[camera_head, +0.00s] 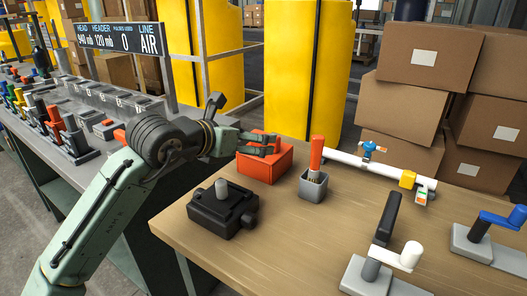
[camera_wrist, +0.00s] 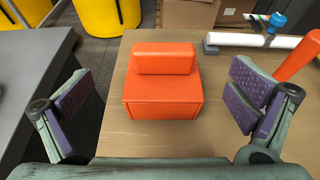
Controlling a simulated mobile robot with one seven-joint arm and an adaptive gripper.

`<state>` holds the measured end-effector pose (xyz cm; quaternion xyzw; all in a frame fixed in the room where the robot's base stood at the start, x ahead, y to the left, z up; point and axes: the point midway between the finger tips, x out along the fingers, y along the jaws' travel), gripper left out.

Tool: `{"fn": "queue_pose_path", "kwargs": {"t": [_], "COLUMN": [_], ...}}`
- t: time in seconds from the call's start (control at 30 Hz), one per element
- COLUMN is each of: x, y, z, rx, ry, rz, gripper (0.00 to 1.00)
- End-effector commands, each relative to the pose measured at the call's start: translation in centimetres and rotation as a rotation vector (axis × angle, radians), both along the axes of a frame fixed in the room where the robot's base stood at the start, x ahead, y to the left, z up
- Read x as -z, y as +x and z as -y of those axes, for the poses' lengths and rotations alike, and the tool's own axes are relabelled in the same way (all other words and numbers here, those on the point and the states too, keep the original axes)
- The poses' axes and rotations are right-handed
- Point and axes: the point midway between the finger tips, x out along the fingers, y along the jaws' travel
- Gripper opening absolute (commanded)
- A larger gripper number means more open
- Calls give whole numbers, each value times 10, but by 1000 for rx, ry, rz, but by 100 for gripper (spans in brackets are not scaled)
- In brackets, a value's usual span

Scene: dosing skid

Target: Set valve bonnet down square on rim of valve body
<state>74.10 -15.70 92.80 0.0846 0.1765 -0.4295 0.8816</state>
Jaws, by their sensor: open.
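A black block-shaped fitting (camera_head: 222,218) with a side stub sits on the near left of the wooden table. It looks like the valve body. A dark top piece with an upright grey stem (camera_head: 222,188) is on it, apparently the bonnet; I cannot tell whether it sits square on the rim. My gripper (camera_head: 262,143) is away from it, farther back over an orange box with a raised orange block. In the wrist view my gripper (camera_wrist: 165,100) is open and empty, its fingers wide apart on either side of the orange box. The black fitting is out of the wrist view.
The orange box (camera_wrist: 163,100) stands between my fingers. A grey cup (camera_head: 313,187) with an orange-handled tool is right of it. A white pipe (camera_head: 345,163) with a blue valve lies behind; lever stands (camera_head: 380,270) are at right. The table's middle front is clear.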

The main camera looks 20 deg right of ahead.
Motion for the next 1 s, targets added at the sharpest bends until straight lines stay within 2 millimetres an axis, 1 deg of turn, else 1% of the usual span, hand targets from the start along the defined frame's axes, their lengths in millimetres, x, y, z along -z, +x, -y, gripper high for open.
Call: {"fn": "queue_pose_path", "kwargs": {"t": [0.2, 0.3, 0.57, 0.8, 0.9, 1.0], "x": [14, 19, 25, 37, 41, 43], "y": [21, 29, 38, 55, 61, 62], "z": [29, 39, 51, 78, 85, 86], "rx": [6, 4, 3, 4, 3, 2], "ry": [5, 3, 1, 2, 0, 1], "rz": [0, 1, 2, 1, 2, 2], "gripper": [100, 100, 100, 100, 100, 100]}}
